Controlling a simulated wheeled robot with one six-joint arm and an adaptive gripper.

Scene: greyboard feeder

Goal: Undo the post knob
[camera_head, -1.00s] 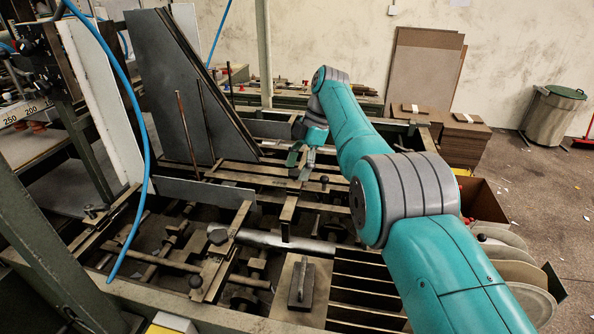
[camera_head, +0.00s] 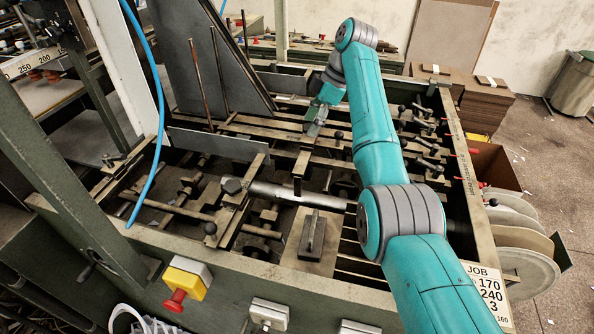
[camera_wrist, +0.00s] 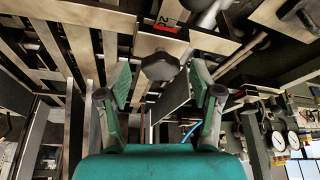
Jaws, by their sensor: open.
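A dark lobed knob (camera_wrist: 160,66) shows in the wrist view, under a pale metal bar with a red-marked label. My gripper (camera_wrist: 161,78) is open, its two green-padded fingers to the left and right of the knob in the picture. I see gaps on both sides and no contact; the depth between fingertips and knob is unclear. In the camera on my body, my gripper (camera_head: 316,124) hangs over the rails in the middle of the feeder frame (camera_head: 395,80). I cannot make out this knob there.
Metal rails and bars crowd around my gripper. A tall dark plate (camera_head: 205,65) stands to its left. A black ball knob (camera_head: 339,135) is close on its right. A red stop button (camera_head: 176,299) is on the front beam, and a blue hose (camera_head: 152,110) hangs at left.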

